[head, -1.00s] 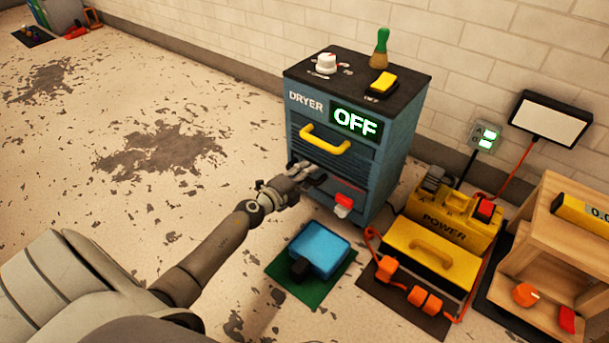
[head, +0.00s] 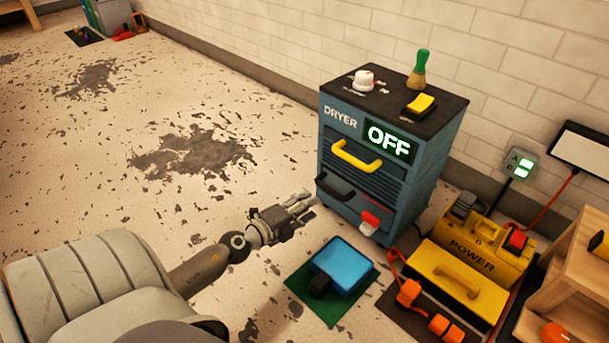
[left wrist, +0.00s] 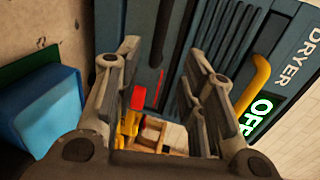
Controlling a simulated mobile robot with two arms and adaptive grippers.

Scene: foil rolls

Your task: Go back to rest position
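My left gripper (head: 300,207) is in front of the blue dryer cabinet (head: 345,215), apart from it, with its arm coming in from the lower left. In the left wrist view the gripper (left wrist: 160,85) has its two fingers spread wide with nothing held between them. The dryer (left wrist: 145,30) fills the background there, with its yellow handle and a green OFF display at the right. My right gripper does not show in either view.
A blue box (head: 343,263) sits on a green mat (head: 325,308) below the gripper. A yellow power station (head: 465,250) and a wooden shelf (head: 575,265) stand to the right. A green-handled brush (head: 419,70) stands on the dryer.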

